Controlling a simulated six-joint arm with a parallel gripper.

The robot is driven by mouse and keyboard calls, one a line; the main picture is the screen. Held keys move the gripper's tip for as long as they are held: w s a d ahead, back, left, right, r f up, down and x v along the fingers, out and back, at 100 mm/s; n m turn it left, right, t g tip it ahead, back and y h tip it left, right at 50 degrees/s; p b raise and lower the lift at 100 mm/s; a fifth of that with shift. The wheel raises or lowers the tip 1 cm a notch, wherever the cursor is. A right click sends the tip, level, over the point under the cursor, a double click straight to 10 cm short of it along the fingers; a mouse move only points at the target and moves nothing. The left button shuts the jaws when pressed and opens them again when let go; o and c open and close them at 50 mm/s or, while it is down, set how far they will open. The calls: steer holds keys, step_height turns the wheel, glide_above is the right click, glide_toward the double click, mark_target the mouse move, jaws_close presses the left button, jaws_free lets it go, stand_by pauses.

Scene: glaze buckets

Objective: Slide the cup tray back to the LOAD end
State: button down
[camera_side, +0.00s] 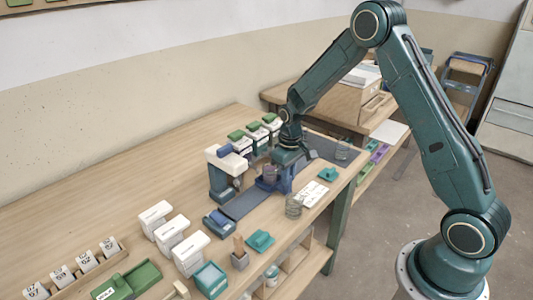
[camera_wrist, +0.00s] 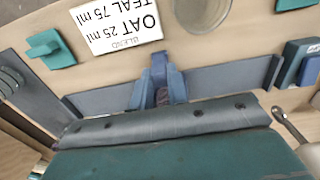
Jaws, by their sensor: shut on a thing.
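The blue cup tray (camera_side: 288,184) sits partway along the dark slate track (camera_side: 246,203) in the side view. A purplish cup (camera_side: 270,173) stands at the tray, beside my gripper. My gripper (camera_side: 287,166) is low over the track and shut on the cup tray. In the wrist view, a blue upright part of the tray (camera_wrist: 159,66) shows at my gripper (camera_wrist: 158,96), with the track (camera_wrist: 220,80) running to both sides. My gripper's body hides most of the tray there. No LOAD marking is readable.
A white-topped dispenser (camera_side: 222,158) stands behind the track. A blue block (camera_side: 217,221) is at its near left end. Several green-lidded containers (camera_side: 237,136) stand behind.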

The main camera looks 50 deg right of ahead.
steer(key=shift+w+d+r, duration=0.1)
steer(key=shift+d, duration=4.05)
steer(key=shift+d, duration=4.45)
steer(key=c, duration=1.5)
jaws_free()
steer(key=shift+o, duration=0.2)
step_height(320, 180, up, 7)
steer(key=shift+a, duration=0.1)
